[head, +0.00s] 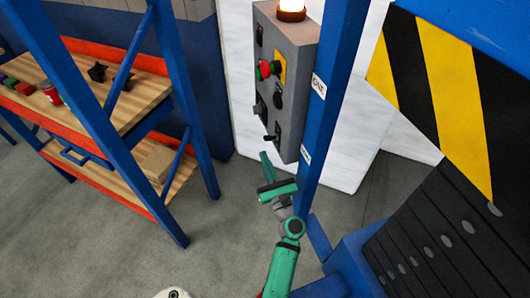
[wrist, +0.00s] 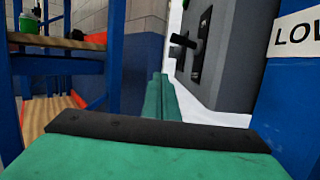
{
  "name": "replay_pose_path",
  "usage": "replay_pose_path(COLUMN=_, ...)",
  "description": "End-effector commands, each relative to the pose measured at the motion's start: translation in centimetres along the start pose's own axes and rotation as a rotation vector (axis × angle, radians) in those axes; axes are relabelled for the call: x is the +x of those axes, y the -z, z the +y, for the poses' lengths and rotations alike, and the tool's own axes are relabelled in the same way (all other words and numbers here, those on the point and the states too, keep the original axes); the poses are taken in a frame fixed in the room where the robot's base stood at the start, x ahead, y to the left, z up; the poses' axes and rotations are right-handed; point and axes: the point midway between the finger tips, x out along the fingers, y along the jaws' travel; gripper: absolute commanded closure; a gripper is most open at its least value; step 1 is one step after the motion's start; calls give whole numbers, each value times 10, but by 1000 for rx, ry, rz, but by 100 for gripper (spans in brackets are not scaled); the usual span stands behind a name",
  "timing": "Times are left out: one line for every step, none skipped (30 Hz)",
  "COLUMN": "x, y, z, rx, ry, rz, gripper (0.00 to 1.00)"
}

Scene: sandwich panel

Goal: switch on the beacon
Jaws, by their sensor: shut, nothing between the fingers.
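The beacon (head: 291,6) sits on top of the grey panel box (head: 292,42); it looks bright white above an orange base, cut by the frame's top. The panel front carries a red button (head: 265,70) by a yellow plate (head: 279,66), dark knobs and, lowest, a black lever switch (head: 270,138). A black lever (wrist: 184,42) on the panel also shows in the wrist view. My green gripper (head: 264,157) is shut and empty, just below the panel's lower edge and apart from the lever. In the wrist view the closed fingers (wrist: 160,85) point toward the wall, left of the panel.
A blue post (head: 325,100) with white labels stands right of the panel, close to my arm. A blue and orange shelf rack (head: 110,110) with small items stands at left. A yellow-black striped board (head: 445,70) is at right. Grey floor (head: 225,235) is clear between.

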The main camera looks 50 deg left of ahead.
Motion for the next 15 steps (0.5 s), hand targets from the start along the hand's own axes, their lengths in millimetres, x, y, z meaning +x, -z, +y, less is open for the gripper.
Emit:
replay_pose_path(x=-13, y=-1, z=-2, rx=-1, ry=7, rz=0, gripper=100)
replay_pose_path(x=-18, y=-1, z=-2, rx=-2, ry=8, rz=0, gripper=100)
replay_pose_path(x=-26, y=-1, z=-1, rx=-1, ry=7, rz=0, gripper=100)
replay_pose_path(x=-32, y=-2, z=-2, rx=-1, ry=8, rz=0, gripper=100)
replay_pose_path(x=-37, y=-1, z=-1, rx=-1, ry=8, rz=0, gripper=100)
replay_pose_path(x=-45, y=-1, z=1, rx=0, ry=6, rz=0, gripper=100)
replay_pose_path(x=-50, y=-2, z=1, rx=-1, ry=5, rz=0, gripper=100)
replay_pose_path(x=-55, y=-1, z=2, rx=0, ry=5, rz=0, gripper=100)
replay_pose_path(x=-62, y=-1, z=3, rx=0, ry=3, rz=0, gripper=100)
replay_pose_path(x=-66, y=-1, z=3, rx=0, ry=2, rz=0, gripper=100)
replay_pose_path(x=-70, y=-1, z=4, rx=0, ry=2, rz=0, gripper=100)
replay_pose_path(x=-75, y=-1, z=5, rx=0, ry=-1, rz=0, gripper=100)
replay_pose_path(x=-78, y=-1, z=6, rx=-1, ry=-2, rz=0, gripper=100)
replay_pose_path(x=-81, y=-2, z=6, rx=-1, ry=-2, rz=0, gripper=100)
replay_pose_path(x=-84, y=-2, z=6, rx=-1, ry=-2, rz=0, gripper=100)
